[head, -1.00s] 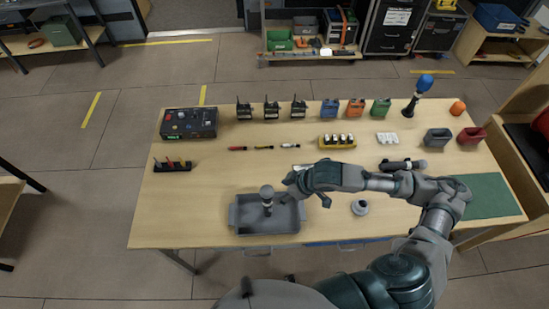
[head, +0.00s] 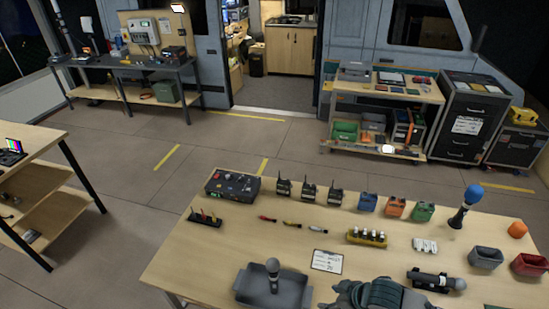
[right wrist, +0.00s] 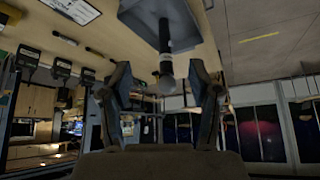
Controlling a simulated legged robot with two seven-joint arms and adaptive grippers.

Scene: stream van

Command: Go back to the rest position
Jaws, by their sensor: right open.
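My right arm shows at the bottom edge of the head view, over the front of the table, with its gripper (head: 352,292) only partly in frame. In the right wrist view both fingers of the right gripper (right wrist: 162,78) are spread apart with nothing held. A dark microphone with a grey head (head: 272,268) stands in a grey tray (head: 250,298) left of this arm. In the upside-down right wrist view the microphone (right wrist: 165,45) and the tray (right wrist: 190,10) lie beyond the fingers. My left gripper is in neither view.
The wooden table (head: 215,262) holds radios, coloured containers, a yellow battery holder (head: 366,238), a clipboard (head: 327,261) and a blue-topped microphone (head: 470,200). A dark microphone (head: 436,281) lies right of my arm. Open floor (head: 140,215) lies to the left and behind.

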